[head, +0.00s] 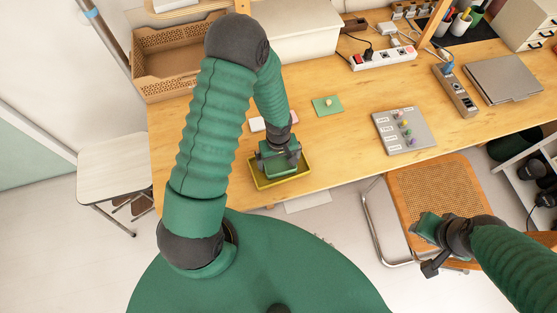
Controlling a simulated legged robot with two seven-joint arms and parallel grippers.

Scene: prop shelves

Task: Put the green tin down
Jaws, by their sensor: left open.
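The green tin (281,171) appears as a flat green shape inside a shallow yellow tray (259,186) at the front edge of the wooden desk. My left gripper (279,158) is directly above it, pointing down, with its jaws open. The gripper hides part of the tin, and I cannot tell whether the fingers touch it. My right gripper (428,246) is off to the right, in front of the cane chair and away from the tin. Its jaw state is unclear.
A green pad with a small yellow object (328,104) and a grey board with coloured knobs (404,131) lie on the desk (345,150). A power strip (384,58) and a cardboard tray (170,82) are farther back. The cane chair (425,185) stands at the front right.

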